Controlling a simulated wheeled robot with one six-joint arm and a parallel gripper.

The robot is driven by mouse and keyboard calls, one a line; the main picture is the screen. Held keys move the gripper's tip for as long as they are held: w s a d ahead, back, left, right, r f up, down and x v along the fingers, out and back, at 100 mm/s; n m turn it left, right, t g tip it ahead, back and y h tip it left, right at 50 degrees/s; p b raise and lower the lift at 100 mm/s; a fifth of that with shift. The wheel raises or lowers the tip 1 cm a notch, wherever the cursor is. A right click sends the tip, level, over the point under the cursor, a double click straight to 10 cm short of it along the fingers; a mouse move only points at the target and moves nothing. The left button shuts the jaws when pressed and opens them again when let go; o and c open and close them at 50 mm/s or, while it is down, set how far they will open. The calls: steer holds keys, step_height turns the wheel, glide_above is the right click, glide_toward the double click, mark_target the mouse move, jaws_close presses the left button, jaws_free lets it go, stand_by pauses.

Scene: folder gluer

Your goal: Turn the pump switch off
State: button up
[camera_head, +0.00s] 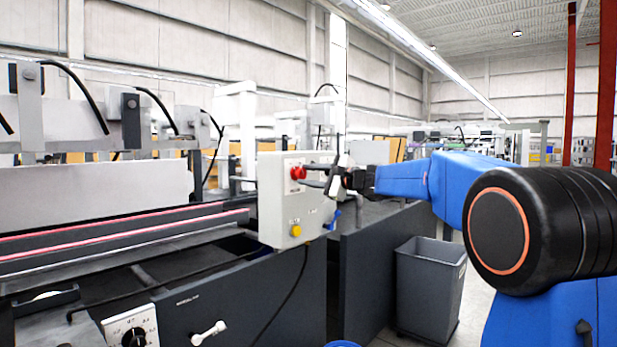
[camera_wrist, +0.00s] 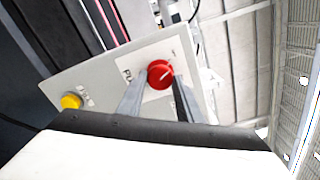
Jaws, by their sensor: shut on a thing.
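The red pump switch (camera_head: 298,173) is a round knob on the front of a light grey control box (camera_head: 270,205). In the wrist view the red knob (camera_wrist: 161,73) has a pale line across its face, slanted. Part of a printed label, "PU", shows beside it, with the rest covered by a finger. My gripper (camera_head: 314,176) reaches in from the right in the head view. In the wrist view my gripper (camera_wrist: 160,84) has one finger on each side of the knob and is shut on it.
A yellow button (camera_head: 296,231) sits lower on the same box. A dark machine with long belts (camera_head: 120,232) stretches to the left. A grey bin (camera_head: 430,285) stands on the floor below my arm. A black rotary dial (camera_head: 133,337) is at the bottom left.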

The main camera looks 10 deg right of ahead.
steer(key=shift+n, duration=0.9)
steer(key=shift+f, duration=0.1)
steer(key=o, duration=1)
steer(key=shift+s+d, duration=0.1)
steer(key=shift+s, duration=0.05)
steer(key=v, duration=1.7)
